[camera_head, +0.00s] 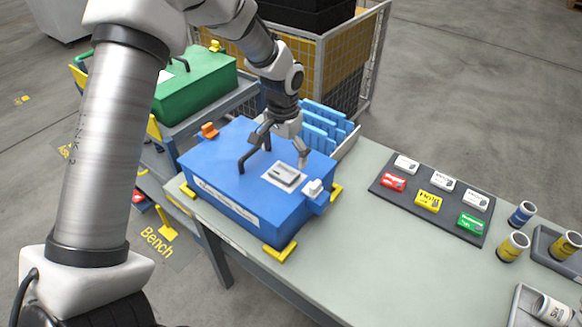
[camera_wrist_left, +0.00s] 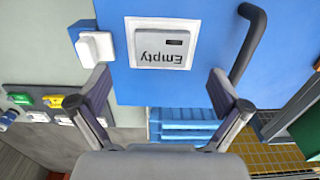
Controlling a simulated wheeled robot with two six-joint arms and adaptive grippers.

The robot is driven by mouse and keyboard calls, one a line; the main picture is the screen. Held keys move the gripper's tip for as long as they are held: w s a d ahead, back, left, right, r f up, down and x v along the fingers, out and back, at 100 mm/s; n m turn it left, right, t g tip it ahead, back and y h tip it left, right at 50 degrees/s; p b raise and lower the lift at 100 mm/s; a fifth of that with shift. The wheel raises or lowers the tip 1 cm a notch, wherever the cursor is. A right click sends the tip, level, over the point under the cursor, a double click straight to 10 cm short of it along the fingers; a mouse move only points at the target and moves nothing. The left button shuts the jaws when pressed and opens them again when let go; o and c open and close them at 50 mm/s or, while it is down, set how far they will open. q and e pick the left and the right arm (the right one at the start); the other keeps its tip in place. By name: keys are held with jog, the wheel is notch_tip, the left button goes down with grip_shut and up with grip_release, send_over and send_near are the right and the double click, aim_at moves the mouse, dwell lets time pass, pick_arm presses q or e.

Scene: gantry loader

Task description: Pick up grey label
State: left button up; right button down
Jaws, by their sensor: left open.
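The grey label (camera_head: 284,174) lies flat on a white patch on top of the blue box (camera_head: 222,181). In the left wrist view the grey label (camera_wrist_left: 162,47) reads "Empty" upside down, and the blue box (camera_wrist_left: 195,93) fills the area around it. My left gripper (camera_head: 284,152) is above the box, close to the label, with its fingers pointing down. In the left wrist view my left gripper (camera_wrist_left: 159,84) is open and empty, and the label sits just beyond and between the fingertips. My right gripper is in neither view.
A black handle (camera_head: 244,161) stands on the box top beside the label. A white latch (camera_head: 313,188) is at the box's right corner. A dark board (camera_head: 411,204) with several coloured and pale tags lies on the bench. Cans stand further right. Blue slotted holders (camera_head: 322,127) are behind.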

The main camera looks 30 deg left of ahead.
aim_at(285, 171)
pick_arm(q)
jog(key=shift+s+f+p, duration=0.2)
jog(key=shift+f+p, duration=0.15)
jog(key=shift+f, duration=0.2)
jog(key=shift+s+f+p, duration=0.15)
jog(key=shift+f+p, duration=0.15)
jog(key=shift+f, duration=0.2)
jog(key=f, duration=0.1)
jog(key=w+f, duration=0.1)
jog(key=f, duration=0.1)
jog(key=shift+w+a+f, duration=0.15)
jog(key=shift+w+f, duration=0.1)
jog(key=shift+f, duration=0.05)
jog(key=shift+s+r, duration=0.1)
jog(key=shift+s, duration=0.05)
jog(key=shift+s+r, duration=0.15)
jog(key=shift+s, duration=0.05)
jog(key=c, duration=0.3)
jog(key=shift+s, duration=0.1)
jog(key=c, duration=0.6)
jog(key=shift+c, duration=1)
